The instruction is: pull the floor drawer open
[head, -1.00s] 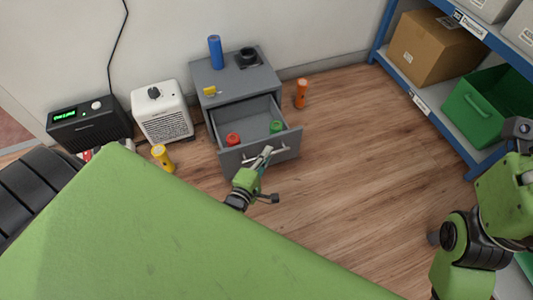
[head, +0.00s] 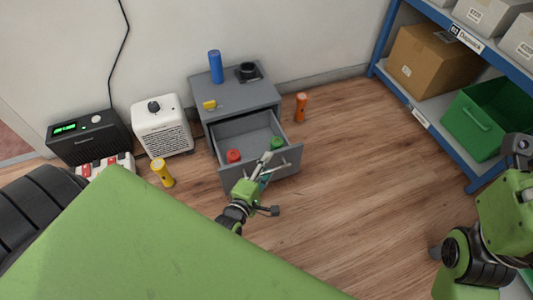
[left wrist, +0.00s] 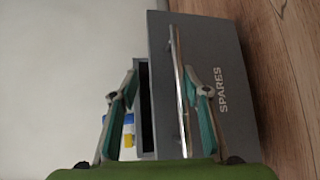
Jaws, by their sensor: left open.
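The grey floor drawer (head: 235,178) stands open in its low cabinet (head: 247,97), with a red item (head: 233,156) and a green item (head: 277,144) inside. Its front carries a silver bar handle (left wrist: 179,75) and the word SPARES in the left wrist view. My left gripper (head: 268,168) is at the drawer front, by the handle.
A blue cylinder (head: 215,66) and a black object (head: 248,72) stand on the cabinet. An orange torch (head: 301,107) stands right of it. A white heater (head: 161,128) and a yellow torch (head: 162,172) are left. A blue shelf (head: 448,157) is right; floor between is clear.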

